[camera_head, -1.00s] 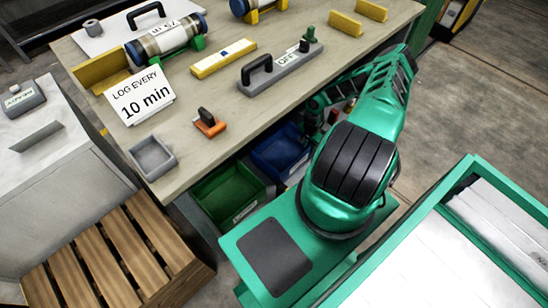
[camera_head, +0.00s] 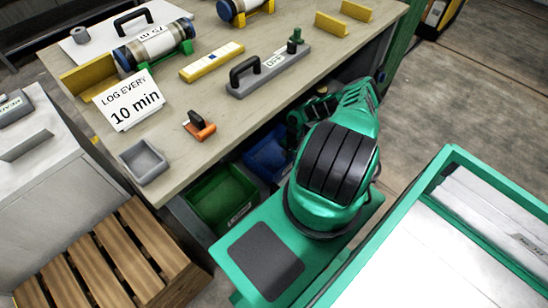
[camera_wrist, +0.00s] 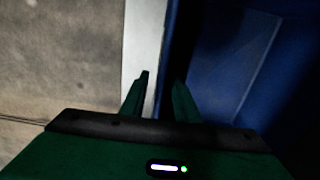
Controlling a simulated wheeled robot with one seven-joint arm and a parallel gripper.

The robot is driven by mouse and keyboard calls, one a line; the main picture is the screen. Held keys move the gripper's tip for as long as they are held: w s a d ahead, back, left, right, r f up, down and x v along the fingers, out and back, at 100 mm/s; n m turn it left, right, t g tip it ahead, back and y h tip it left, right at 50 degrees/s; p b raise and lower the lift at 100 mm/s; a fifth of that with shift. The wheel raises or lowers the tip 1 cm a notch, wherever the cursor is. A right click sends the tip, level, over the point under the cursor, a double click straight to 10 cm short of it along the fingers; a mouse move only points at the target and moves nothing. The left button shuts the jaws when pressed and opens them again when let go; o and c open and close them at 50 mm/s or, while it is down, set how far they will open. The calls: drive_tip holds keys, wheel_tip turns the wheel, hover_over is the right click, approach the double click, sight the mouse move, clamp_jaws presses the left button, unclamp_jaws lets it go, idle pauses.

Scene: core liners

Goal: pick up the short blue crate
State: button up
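The short blue crate (camera_head: 266,157) sits under the workbench, right of a green crate, partly hidden by the bench top and my arm. In the wrist view a blue surface, apparently the crate (camera_wrist: 235,65), fills the right side. My gripper (camera_wrist: 160,82) shows there with two green fingers a small gap apart, open. A dark blue edge and a white strip pass behind the fingers. I cannot tell whether the fingers touch the crate or straddle its wall.
The green crate (camera_head: 222,197) stands close left of the blue crate. The bench top (camera_head: 190,105) overhangs both and holds several tools and a sign. A wooden pallet box (camera_head: 110,260) is at lower left. Open floor (camera_head: 470,85) lies to the right.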

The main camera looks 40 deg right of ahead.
drive_tip(key=shift+f, duration=2.05)
clamp_jaws()
